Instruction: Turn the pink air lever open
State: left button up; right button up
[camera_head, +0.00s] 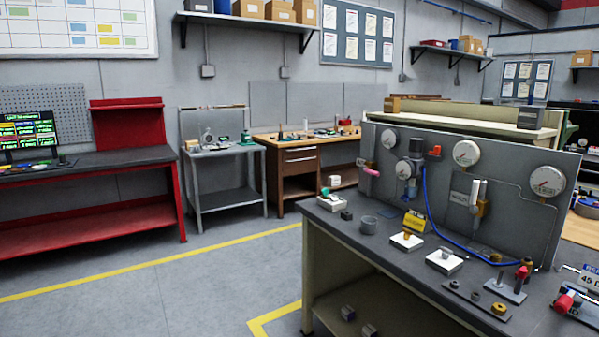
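The pink air lever (370,172) is small and sits at the left end of the grey upright panel (440,200) on the workbench. It points left and slightly up from its fitting, and it is too small here to tell its exact valve position. The panel carries round white gauges, among them one near the lever (403,169), and a blue hose (428,205). Neither of my grippers is in view, and nothing touches the lever.
The workbench (325,222) fills the right side, with small parts, white blocks (444,260) and a yellow item (414,220) in front of the panel. Open floor (200,295) with yellow lines lies to the left. A red bench (100,210) stands far left.

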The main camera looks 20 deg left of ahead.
aim_at(364, 167)
jog(key=u, duration=0.35)
jog(key=z, duration=0.55)
jog(key=i+j+z, duration=0.45)
jog(key=j, duration=0.15)
jog(key=i+j+z, duration=0.2)
jog(key=j+z, duration=0.2)
jog(key=j, duration=0.3)
jog(key=i, duration=0.05)
